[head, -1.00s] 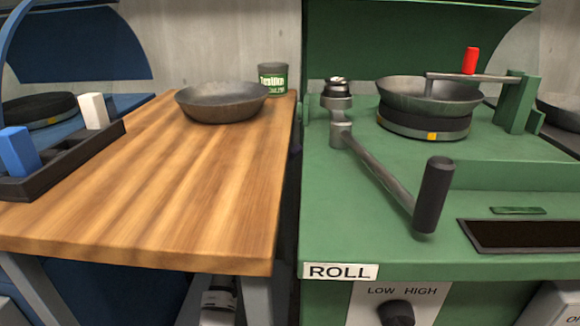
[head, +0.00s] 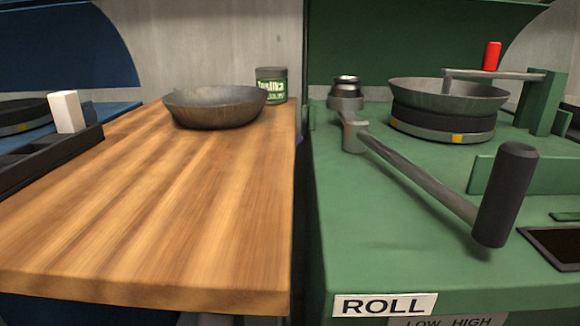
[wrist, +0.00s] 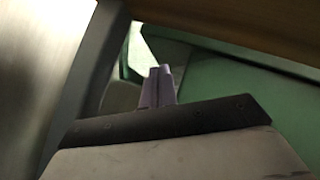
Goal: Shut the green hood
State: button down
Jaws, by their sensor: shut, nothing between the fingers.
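The green hood (head: 405,45) stands raised at the back of the green machine (head: 375,220) in the head view. Its lower inner part shows as a dark green panel, and its top is cut off by the frame. My gripper (wrist: 160,70) shows only in the wrist view, with its two purple-grey fingers together and nothing between them. A green surface (wrist: 220,85) lies beyond the fingers; I cannot tell which part of the machine it is. No contact with the hood is seen.
A crank with a black handle (head: 505,195) sticks up at the machine's front. A pan (head: 450,95) sits on the round burner (head: 440,122). A wooden table (head: 150,220) stands left, bearing a bowl (head: 213,106) and a green can (head: 271,86). A narrow gap separates table and machine.

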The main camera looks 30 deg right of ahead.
jog(key=shift+w+d+r+g+p, duration=0.15)
jog(key=shift+w+d+r+p, duration=0.1)
jog(key=shift+r, duration=0.35)
jog(key=shift+w+d+r+g+p, duration=0.1)
jog(key=shift+d+r+g+p, duration=0.1)
jog(key=shift+r, duration=0.4)
jog(key=shift+f+m, duration=0.1)
jog(key=shift+m, duration=0.2)
jog(key=s+d+f+v, duration=0.1)
jog(key=f+v, duration=0.1)
jog(key=v, duration=1.1)
jog(key=shift+d+b, duration=0.3)
jog(key=shift+b, duration=0.15)
